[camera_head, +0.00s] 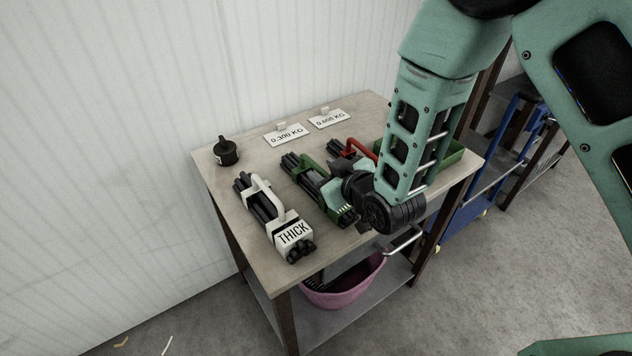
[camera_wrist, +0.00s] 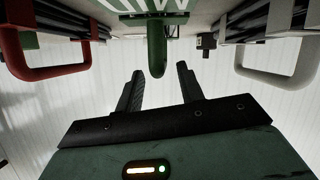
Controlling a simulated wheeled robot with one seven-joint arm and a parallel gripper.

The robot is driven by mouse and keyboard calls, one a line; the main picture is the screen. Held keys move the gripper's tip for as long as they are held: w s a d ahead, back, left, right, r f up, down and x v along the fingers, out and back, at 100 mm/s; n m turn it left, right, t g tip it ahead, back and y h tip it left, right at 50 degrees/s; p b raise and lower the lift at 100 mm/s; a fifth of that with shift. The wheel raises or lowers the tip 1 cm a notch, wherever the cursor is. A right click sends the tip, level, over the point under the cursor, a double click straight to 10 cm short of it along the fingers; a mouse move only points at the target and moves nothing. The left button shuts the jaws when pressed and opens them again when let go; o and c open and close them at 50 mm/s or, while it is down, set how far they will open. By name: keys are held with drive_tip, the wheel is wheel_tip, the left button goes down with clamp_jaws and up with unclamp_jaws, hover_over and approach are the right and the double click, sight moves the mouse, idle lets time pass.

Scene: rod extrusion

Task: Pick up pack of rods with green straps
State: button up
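The pack of rods with green straps (camera_head: 304,172) lies on the table between a white-strapped pack and a red-strapped one. It holds dark rods, and my arm partly covers its near end. Its green handle (camera_wrist: 157,50) points toward my gripper in the wrist view. My gripper (camera_wrist: 160,70) is open and empty, with its two dark fingers apart and the handle's end showing just ahead of the gap between them. In the head view my gripper (camera_head: 338,186) is at the green pack; whether it touches is hidden.
The white pack marked THICK (camera_head: 292,234) lies to the left, and its handle also shows in the wrist view (camera_wrist: 280,75). The red pack (camera_head: 337,147) lies to the right, partly hidden. A black weight (camera_head: 226,153), weight signs (camera_head: 287,135) and a green tray (camera_head: 450,156) share the table.

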drive_tip(key=shift+x, duration=0.85)
clamp_jaws()
idle(0.8)
